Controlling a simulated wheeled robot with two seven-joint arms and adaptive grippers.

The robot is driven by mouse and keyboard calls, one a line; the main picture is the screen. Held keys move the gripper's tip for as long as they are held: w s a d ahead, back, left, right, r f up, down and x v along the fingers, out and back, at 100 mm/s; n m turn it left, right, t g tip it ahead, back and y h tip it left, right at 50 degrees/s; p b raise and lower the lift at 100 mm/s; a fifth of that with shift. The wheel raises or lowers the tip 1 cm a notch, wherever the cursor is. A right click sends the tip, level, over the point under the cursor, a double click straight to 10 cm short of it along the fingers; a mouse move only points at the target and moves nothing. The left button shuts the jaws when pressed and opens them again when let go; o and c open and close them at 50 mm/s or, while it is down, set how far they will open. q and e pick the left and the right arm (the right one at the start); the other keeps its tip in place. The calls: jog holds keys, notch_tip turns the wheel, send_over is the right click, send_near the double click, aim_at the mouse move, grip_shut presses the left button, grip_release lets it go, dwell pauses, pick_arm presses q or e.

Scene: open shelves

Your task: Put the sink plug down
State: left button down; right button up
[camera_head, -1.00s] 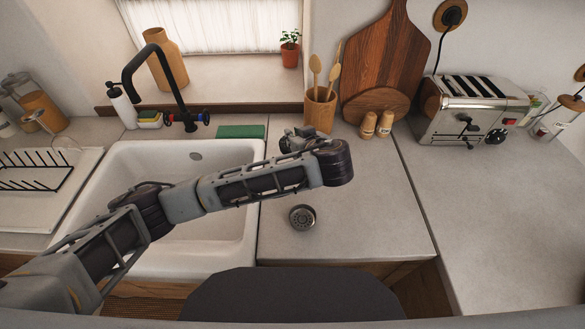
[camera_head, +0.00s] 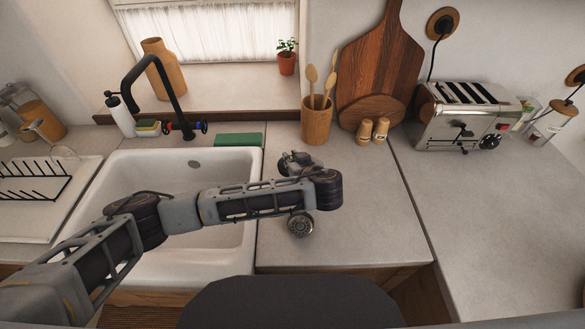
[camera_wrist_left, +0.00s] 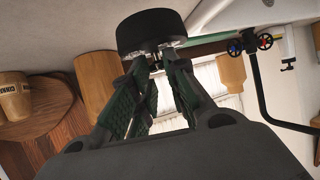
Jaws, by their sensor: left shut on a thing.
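The sink plug (camera_wrist_left: 158,32), a short black cylinder with a shiny metal edge, shows in the left wrist view at the fingertips. My left gripper (camera_wrist_left: 160,62) is shut on it, with green-padded fingers. In the head view my left gripper (camera_head: 297,162) is just beyond my forearm, over the counter right of the sink. The plug cannot be clearly made out there. Whether it touches the counter I cannot tell. My right gripper is not in view.
The white sink (camera_head: 247,225) is at left. A green sponge (camera_head: 238,140), utensil cup (camera_head: 316,122) and two shakers (camera_head: 372,131) stand behind.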

pick_arm(q)
jog(key=shift+f, duration=1.85)
jog(key=c, duration=1.3)
grip_release()
jog(key=shift+p+v, duration=0.35)
jog(key=shift+v, duration=5.65)
